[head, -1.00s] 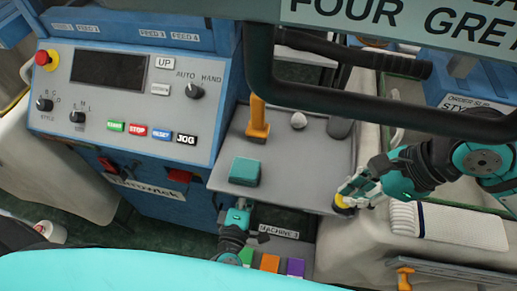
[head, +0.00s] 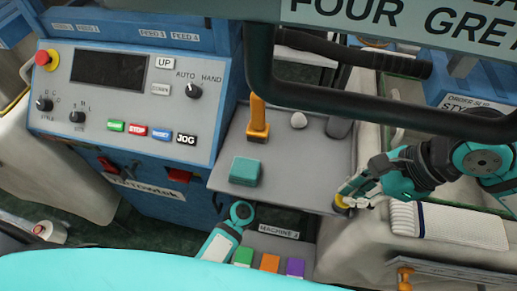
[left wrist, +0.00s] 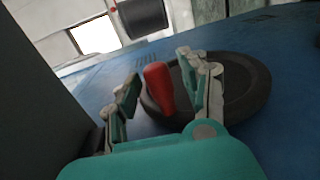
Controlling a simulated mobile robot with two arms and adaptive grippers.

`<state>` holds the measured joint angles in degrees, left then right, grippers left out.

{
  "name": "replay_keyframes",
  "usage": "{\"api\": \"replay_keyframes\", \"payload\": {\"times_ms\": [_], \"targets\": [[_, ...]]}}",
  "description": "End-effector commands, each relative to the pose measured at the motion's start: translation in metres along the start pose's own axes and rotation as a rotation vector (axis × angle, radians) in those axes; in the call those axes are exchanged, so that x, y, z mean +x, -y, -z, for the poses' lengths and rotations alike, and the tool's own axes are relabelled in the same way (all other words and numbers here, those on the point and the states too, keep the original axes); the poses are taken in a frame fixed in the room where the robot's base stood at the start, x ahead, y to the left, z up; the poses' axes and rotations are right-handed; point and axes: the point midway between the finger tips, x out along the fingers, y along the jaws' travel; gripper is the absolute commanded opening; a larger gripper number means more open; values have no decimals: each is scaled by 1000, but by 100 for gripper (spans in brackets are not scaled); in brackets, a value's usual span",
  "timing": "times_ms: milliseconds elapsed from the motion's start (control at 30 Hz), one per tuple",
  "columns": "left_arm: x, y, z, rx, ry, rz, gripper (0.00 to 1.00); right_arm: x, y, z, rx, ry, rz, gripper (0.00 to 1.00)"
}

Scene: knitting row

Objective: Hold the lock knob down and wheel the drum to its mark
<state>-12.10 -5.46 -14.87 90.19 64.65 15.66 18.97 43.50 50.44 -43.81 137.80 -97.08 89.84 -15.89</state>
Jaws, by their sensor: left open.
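A round yellow knob (head: 341,203) sits at the right edge of the grey shelf in the head view. My right gripper (head: 354,190) is over it with its fingertips at the knob and partly covers it; whether it presses the knob down is not clear. In the left wrist view a dark handwheel (left wrist: 246,92) stands on a blue panel, with a red handle (left wrist: 158,88) sticking out from it. My left gripper (left wrist: 158,82) is open, its fingers on either side of the red handle. The head view shows only my left arm, not that gripper. I cannot make out the drum's mark.
A blue control panel (head: 125,130) with buttons and dials stands at the left. The grey shelf (head: 285,165) bears a teal block (head: 245,171) and an orange lever (head: 257,128). A black bar (head: 390,122) crosses above. A folded white cloth (head: 450,221) lies at the right.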

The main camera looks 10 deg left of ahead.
Motion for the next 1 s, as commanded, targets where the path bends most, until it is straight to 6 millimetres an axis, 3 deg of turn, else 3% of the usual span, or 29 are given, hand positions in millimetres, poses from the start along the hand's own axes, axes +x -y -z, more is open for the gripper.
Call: {"api": "replay_keyframes", "payload": {"times_ms": [167, 500, 1000], "targets": [[0, 1, 0, 0, 0, 0, 44, 2, -1, 1, 1, -2, -4, 0], [0, 1, 0, 0, 0, 0, 0, 1, -1, 1, 1, -2, -4, 0], [-1, 0, 0, 1, 0, -1, 0, 1, 0, 1, 2, -3, -2, 0]]}}
